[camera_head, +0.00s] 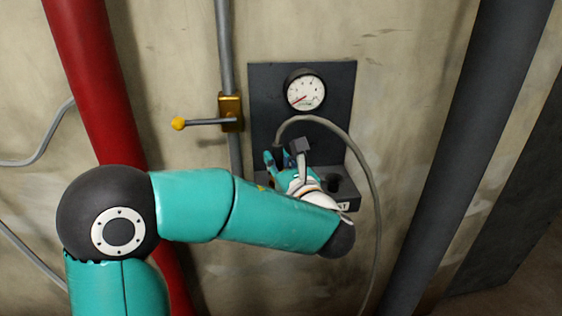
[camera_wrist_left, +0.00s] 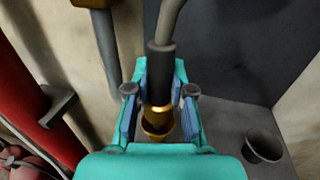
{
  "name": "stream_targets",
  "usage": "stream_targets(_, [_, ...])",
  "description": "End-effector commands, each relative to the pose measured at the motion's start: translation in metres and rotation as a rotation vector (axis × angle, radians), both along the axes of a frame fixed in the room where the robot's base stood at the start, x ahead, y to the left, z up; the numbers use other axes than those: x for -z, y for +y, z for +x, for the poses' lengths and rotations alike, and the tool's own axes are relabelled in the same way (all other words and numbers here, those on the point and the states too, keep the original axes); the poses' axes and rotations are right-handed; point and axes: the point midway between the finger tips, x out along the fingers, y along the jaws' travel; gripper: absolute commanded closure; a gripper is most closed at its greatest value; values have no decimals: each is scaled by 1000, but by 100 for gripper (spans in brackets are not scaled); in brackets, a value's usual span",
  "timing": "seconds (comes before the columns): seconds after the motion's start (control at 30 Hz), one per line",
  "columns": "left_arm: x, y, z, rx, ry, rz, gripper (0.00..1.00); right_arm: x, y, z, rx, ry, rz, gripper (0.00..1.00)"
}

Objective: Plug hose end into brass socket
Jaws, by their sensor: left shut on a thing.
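My left gripper (camera_head: 277,161) is in front of the dark wall panel, at the shelf. In the wrist view my left gripper (camera_wrist_left: 160,103) is shut on the hose end (camera_wrist_left: 160,66), a black sleeve with a brass tip. The hose end also shows in the head view (camera_head: 278,154), roughly upright, with the grey hose (camera_head: 352,150) arching up from it and down to the right. The brass socket (camera_wrist_left: 157,132) shows as a brass rim with a dark opening just below the tip, between the fingers. I cannot tell whether the tip is inside it. My right gripper is not in view.
The dark panel (camera_head: 267,90) carries a round gauge (camera_head: 305,92). A dark cup (camera_wrist_left: 263,145) stands on the shelf right of the gripper. A yellow-knobbed lever valve (camera_head: 230,112) sits left on a grey pipe. A red pipe (camera_head: 90,80) and a dark pipe (camera_head: 470,130) flank the area.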

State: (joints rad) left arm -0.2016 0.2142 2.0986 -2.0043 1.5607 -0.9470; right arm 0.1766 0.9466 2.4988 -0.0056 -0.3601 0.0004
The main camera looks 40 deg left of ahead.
Motion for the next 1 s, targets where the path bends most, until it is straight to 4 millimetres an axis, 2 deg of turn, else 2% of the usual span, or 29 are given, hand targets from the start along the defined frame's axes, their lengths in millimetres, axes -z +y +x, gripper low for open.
stream_targets(0.83, [13,0,0,0,-1,0,100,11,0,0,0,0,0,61])
stream_targets(0.87, [13,0,0,0,-1,0,77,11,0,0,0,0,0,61])
stream_targets(0.9, [13,0,0,0,-1,0,70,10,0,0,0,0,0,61])
stream_targets(1.0, [13,0,0,0,-1,0,68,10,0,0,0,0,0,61])
